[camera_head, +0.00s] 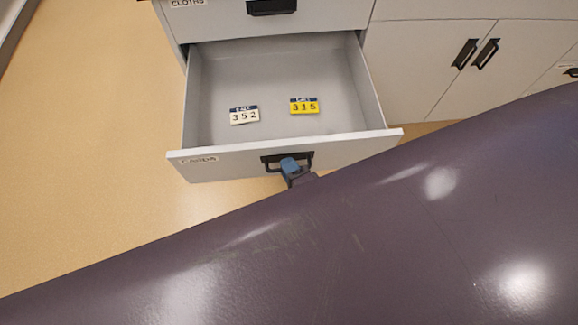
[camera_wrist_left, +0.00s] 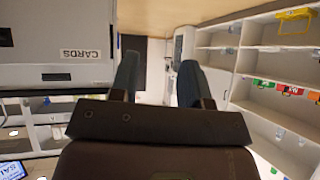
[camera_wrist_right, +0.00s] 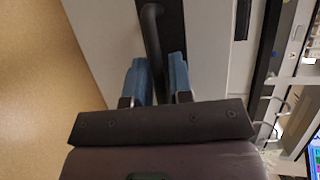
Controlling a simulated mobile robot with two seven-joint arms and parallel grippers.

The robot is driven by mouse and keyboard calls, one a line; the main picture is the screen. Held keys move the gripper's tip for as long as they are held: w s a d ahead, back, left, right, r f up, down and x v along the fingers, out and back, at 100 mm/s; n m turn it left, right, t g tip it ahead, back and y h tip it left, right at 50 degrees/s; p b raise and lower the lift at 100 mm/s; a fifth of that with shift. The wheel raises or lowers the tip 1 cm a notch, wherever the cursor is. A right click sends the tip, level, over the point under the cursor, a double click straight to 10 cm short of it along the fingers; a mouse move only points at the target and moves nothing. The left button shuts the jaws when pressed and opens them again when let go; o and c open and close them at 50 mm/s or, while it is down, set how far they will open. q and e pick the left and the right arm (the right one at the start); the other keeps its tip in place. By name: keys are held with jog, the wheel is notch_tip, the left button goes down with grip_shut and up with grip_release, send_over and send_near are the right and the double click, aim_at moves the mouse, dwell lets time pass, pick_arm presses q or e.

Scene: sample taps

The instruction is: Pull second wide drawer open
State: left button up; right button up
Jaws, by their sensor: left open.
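The wide drawer labelled CARDS (camera_head: 345,146) stands pulled out below the drawer labelled CLOTHS (camera_head: 325,20). Its black bar handle (camera_head: 269,161) is on the middle of its front. My right gripper (camera_head: 292,168) is at this handle. In the right wrist view, its blue fingers (camera_wrist_right: 159,80) are close together on either side of the dark handle bar (camera_wrist_right: 152,35). In the left wrist view, my left gripper (camera_wrist_left: 158,82) is open and empty, apart from the grey front with the CARDS label (camera_wrist_left: 80,54). My left gripper does not show in the head view.
A white card marked 352 (camera_head: 244,115) and a yellow card marked 315 (camera_head: 304,106) lie inside the drawer. Cabinet doors with black handles (camera_head: 475,54) are to the right. Open floor (camera_head: 90,130) lies to the left. Shelves (camera_wrist_left: 265,80) show in the left wrist view.

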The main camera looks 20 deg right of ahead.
pick_arm(q)
jog(key=shift+w, duration=0.15)
jog(key=shift+d+r+p, duration=0.15)
jog(key=shift+r+p, duration=0.25)
jog(key=shift+p, duration=0.1)
pick_arm(e)
jog(key=v, duration=1.1)
pick_arm(q)
jog(key=shift+r, duration=0.1)
pick_arm(e)
jog(key=shift+w, duration=0.1)
